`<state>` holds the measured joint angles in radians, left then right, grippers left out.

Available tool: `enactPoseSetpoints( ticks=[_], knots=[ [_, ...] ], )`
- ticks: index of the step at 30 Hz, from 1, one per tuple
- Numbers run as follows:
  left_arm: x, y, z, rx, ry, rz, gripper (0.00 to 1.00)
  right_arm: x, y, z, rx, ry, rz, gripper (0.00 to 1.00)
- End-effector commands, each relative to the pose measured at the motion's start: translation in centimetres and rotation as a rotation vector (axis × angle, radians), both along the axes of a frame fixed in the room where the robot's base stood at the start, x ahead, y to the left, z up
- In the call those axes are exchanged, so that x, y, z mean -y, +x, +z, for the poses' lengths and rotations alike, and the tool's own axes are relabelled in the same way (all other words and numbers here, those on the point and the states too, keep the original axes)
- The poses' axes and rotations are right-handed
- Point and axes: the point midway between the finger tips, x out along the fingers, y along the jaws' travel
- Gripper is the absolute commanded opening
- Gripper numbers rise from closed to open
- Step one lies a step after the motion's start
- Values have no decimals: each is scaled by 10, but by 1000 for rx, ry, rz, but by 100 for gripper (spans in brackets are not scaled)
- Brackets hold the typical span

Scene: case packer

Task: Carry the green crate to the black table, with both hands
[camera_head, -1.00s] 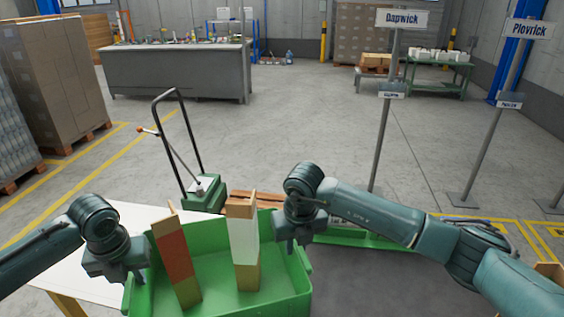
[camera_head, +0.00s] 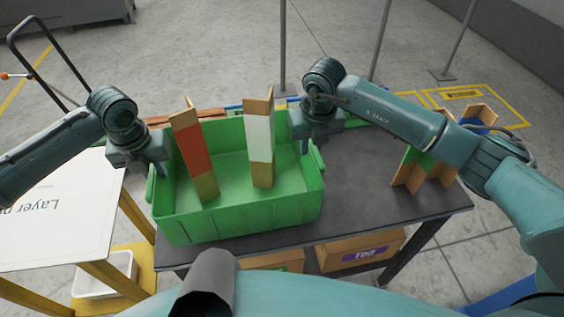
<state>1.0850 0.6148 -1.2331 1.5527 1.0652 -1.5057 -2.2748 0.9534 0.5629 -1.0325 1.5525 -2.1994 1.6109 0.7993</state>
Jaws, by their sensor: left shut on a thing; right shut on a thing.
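The green crate (camera_head: 240,218) is in the middle of the head view, at the left end of the black table (camera_head: 355,190). Inside it stand a tilted red-and-tan board (camera_head: 193,150) and a white-and-tan board (camera_head: 260,142). My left gripper (camera_head: 154,168) is shut on the crate's left side. My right gripper (camera_head: 304,146) is shut on its right side. The fingertips are partly hidden by the gripper bodies. The crate looks level. I cannot tell whether its bottom touches the tabletop.
A white-topped stand (camera_head: 55,215) is at the left, close to the crate. Boxes (camera_head: 360,250) sit under the table. Sign posts (camera_head: 283,50) stand behind.

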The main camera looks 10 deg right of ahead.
Motion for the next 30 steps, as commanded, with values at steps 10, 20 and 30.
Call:
enactPoseSetpoints(
  ticks=[10,20,30],
  knots=[
    [-3,1,0,2,6,6,0,3,1,0,2,-5,-5,0],
    [-3,1,-2,2,6,6,0,3,1,-2,1,-5,-5,0],
    [-3,1,-18,2,6,6,0,3,1,-18,1,-6,-6,0]
  ],
)
